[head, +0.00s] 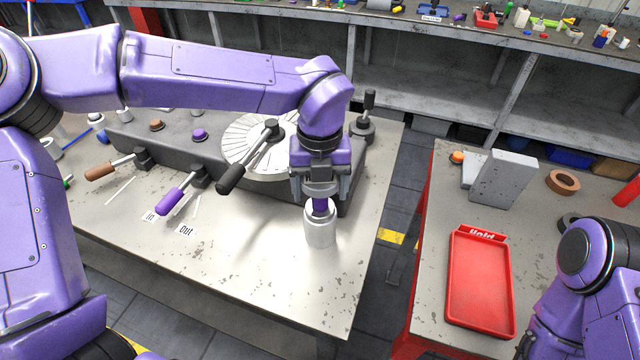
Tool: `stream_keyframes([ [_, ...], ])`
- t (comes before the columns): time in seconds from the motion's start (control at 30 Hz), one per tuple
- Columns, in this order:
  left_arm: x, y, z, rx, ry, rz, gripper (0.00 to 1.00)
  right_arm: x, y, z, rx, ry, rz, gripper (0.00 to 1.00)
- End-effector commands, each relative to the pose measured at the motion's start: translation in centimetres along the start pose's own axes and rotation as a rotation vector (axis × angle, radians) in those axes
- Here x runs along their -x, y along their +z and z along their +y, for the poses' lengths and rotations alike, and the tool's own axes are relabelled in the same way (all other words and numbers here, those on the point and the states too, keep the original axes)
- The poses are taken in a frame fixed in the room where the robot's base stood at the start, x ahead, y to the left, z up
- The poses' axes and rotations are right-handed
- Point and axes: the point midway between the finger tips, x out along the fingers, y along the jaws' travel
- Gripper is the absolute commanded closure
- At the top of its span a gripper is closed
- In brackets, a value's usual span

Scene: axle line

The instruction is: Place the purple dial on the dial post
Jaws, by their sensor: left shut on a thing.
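My left gripper (321,193) points down at the right part of the left table and is shut on a small purple piece (320,207), likely the purple dial; its jaws hide much of it. Directly below is an upright pale metal cylinder (320,232), likely the dial post. The purple piece meets the cylinder's top in the picture; I cannot tell whether it is seated on it or just above. My right arm shows at the lower right, but its gripper is out of view.
A dark grey machine block (345,197) stands behind the gripper, with a marked round plate (240,150), a black-handled lever (232,178) and a purple-handled lever (172,201). A red tray (480,285) lies on the right table. The left table's front is mostly clear.

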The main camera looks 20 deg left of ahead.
Motion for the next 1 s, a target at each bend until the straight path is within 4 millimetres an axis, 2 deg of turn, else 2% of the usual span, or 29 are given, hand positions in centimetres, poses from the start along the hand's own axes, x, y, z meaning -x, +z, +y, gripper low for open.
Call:
stream_keyframes([
  [0.13, -0.4, 0.0, 0.0, 0.0, -0.001, 0.0, 0.66, -0.3, 0.1, 0.0, 0.0, 0.0, 0.0, 0.57],
  [0.17, -0.4, 0.0, 0.0, 0.0, 0.0, 0.0, 0.17, -0.3, 0.1, 0.0, 0.0, 0.0, 0.0, 0.57],
  [0.2, -0.3, 0.0, 0.0, 0.0, 0.0, 0.0, 0.04, -0.2, 0.1, 0.0, 0.0, 0.0, 0.0, 0.57],
  [0.23, -0.3, 0.0, 0.0, 0.0, 0.0, 0.0, 0.0, -0.2, 0.1, 0.0, 0.0, 0.0, 0.0, 0.57],
  [0.43, -0.2, 0.0, 0.0, 0.0, 0.0, 0.0, 0.0, -0.2, 0.1, 0.0, 0.0, 0.0, 0.0, 0.57],
  [0.57, 0.8, 0.1, -0.1, 0.001, -0.002, -0.003, 0.0, -0.1, 0.0, 0.0, 0.0, 0.0, 0.0, 0.57],
  [0.9, 9.2, 0.0, -0.1, 0.001, -0.002, -0.003, 0.0, -0.8, 0.3, -0.1, 0.0, 0.0, 0.0, 0.57],
  [1.0, 10.9, 0.1, 0.0, 0.002, -0.001, -0.002, 0.0, -0.8, 0.3, -0.1, 0.0, 0.0, 0.0, 0.57],
])
